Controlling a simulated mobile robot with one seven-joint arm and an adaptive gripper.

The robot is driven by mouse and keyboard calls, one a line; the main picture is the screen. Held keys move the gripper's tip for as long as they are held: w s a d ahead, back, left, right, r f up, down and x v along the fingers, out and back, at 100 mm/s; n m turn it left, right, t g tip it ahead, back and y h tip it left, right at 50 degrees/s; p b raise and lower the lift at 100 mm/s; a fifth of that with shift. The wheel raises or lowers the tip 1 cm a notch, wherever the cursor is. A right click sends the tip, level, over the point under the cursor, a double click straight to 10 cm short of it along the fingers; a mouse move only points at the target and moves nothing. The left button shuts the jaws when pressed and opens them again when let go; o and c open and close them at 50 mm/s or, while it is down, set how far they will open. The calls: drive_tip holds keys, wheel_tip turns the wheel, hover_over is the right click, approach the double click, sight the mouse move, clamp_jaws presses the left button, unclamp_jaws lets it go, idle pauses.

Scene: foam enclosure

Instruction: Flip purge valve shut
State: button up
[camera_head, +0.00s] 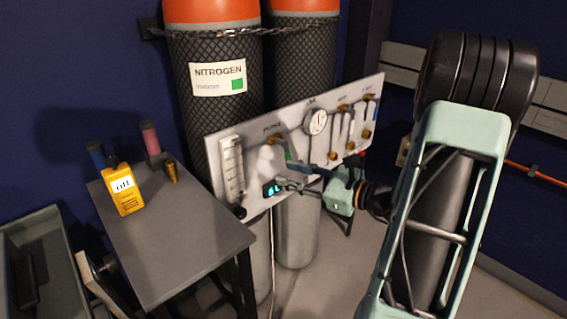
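A pale valve panel (240,208) stands in front of the gas cylinders. The purge valve (272,140) is a brass fitting under a small label, left of the round gauge on the panel. A green piece, perhaps its lever, shows just to its lower right; its exact angle is too small to tell. My gripper (284,187) reaches in from the right, its fingers in front of the panel below the purge valve. The fingers are small and dark here, and I cannot tell their gap. I cannot tell whether they touch anything.
A round gauge (315,121) and more brass valves (366,133) sit to the right on the panel. A flowmeter (233,170) is at its left, and a small lit display (271,188) is low on it. A grey table (180,245) holds a yellow meter (122,190).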

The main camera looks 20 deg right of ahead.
sight(289, 158)
drive_tip(key=s+d+f+m+t+h, duration=0.1)
drive_tip(key=d+m+t+h, duration=0.1)
drive_tip(key=d+m+t, duration=0.3)
drive_tip(key=w+b, duration=0.1)
drive_tip(key=w, duration=0.2)
drive_tip(key=w+a+n+g+b, duration=0.1)
drive_tip(key=w, duration=0.2)
drive_tip(key=w+a+g+b, duration=0.1)
drive_tip(key=w, duration=0.3)
drive_tip(key=shift+a, duration=0.15)
clamp_jaws()
